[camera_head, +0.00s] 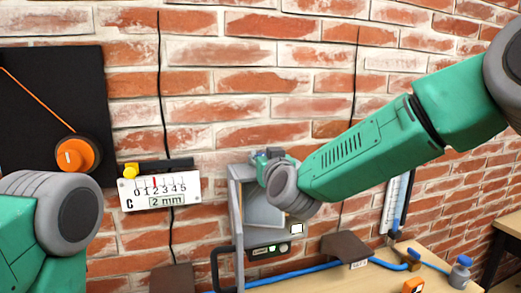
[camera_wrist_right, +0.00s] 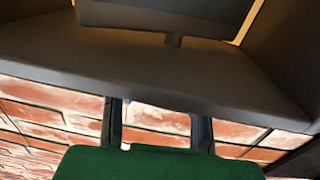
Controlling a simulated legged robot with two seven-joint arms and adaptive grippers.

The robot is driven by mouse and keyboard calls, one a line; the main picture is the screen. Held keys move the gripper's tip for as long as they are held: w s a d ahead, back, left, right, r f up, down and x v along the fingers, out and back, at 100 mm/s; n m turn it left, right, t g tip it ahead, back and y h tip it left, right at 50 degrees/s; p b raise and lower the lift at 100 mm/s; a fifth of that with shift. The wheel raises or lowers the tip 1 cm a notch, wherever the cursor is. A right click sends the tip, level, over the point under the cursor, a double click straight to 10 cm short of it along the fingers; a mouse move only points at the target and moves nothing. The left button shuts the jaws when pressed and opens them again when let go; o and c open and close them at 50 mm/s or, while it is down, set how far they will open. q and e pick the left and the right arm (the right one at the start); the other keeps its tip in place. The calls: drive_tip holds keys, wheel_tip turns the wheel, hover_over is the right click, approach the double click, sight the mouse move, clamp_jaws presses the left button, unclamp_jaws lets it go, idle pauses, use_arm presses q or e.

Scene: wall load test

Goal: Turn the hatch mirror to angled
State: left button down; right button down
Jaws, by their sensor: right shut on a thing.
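The hatch mirror shows in the head view as a pale grey-blue panel (camera_head: 264,213) inside a grey frame (camera_head: 236,215) on the brick wall. My right gripper (camera_head: 268,155) is at the top of this frame, partly hidden by my own wrist. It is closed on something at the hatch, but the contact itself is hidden. In the right wrist view its two fingers (camera_wrist_right: 160,125) reach a broad dark grey slab (camera_wrist_right: 180,75). A dark panel on a short post (camera_wrist_right: 165,14) shows beyond the slab. The mirror's exact angle cannot be told. My left gripper is out of view.
A gauge plate (camera_head: 160,190) reading "2 mm" hangs left of the hatch. An orange knob (camera_head: 75,154) sits on a black panel at far left. Below right, a wooden bench (camera_head: 350,280) carries a brown block (camera_head: 345,246), a blue hose and small items.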

drive_tip(key=m+h, duration=0.1)
drive_tip(key=h+p, duration=0.1)
drive_tip(key=shift+s+a+f+m+h, duration=0.15)
drive_tip(key=shift+f+m+h, duration=0.1)
drive_tip(key=shift+m+h, duration=0.15)
drive_tip(key=shift+f+m+h+p, duration=0.15)
drive_tip(key=shift+m+h+p, duration=0.25)
drive_tip(key=shift+h+p, duration=0.2)
drive_tip(key=shift+f, duration=0.1)
drive_tip(key=c, duration=1.2)
unclamp_jaws()
drive_tip(key=shift+s, duration=0.15)
drive_tip(key=shift+o, duration=0.2)
drive_tip(key=shift+s+r+t, duration=0.15)
drive_tip(key=shift+r+t, duration=0.15)
drive_tip(key=shift+r, duration=0.1)
